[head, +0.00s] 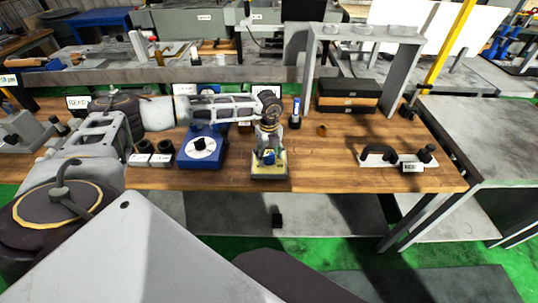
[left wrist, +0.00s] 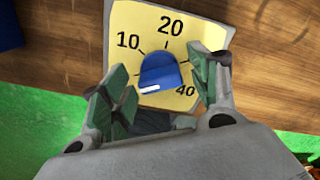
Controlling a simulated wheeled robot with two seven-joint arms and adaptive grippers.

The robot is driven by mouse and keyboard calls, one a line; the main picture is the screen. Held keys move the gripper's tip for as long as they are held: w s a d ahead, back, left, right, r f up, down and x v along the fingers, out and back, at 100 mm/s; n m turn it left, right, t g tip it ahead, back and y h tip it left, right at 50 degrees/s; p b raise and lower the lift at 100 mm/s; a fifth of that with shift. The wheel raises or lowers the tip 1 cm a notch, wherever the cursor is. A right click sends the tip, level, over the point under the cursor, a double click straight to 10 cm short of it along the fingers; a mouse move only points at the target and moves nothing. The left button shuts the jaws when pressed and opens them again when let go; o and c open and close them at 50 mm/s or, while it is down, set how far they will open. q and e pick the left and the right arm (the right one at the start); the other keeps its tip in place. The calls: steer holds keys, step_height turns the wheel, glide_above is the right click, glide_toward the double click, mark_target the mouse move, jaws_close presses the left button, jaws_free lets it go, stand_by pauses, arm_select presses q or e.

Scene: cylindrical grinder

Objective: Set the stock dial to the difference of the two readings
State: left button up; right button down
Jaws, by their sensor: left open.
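The stock dial, as I take it, is a yellow plate (head: 268,174) at the front edge of the wooden bench. In the left wrist view the yellow plate (left wrist: 128,22) shows the numbers 10, 20 and 40 around a blue knob (left wrist: 163,70). My left gripper (head: 267,150) is above this dial, pointing down. In the left wrist view its open fingers (left wrist: 160,80) are on either side of the knob, with gaps visible. The fingers and palm hide part of the plate. The knob's exact setting is unclear. My right gripper is not in view.
A blue box with a white dial (head: 205,155) stands left of the yellow dial. Signs reading "READ" (head: 77,102) stand at the left and beside a dark gauge-like piece (head: 378,153) at the right. A grey frame (head: 400,78) stands behind.

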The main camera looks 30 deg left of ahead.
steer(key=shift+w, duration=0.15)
arm_select(q)
steer(key=c, duration=1)
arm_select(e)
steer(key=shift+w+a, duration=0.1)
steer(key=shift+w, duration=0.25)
arm_select(q)
steer(key=shift+m, duration=0.3)
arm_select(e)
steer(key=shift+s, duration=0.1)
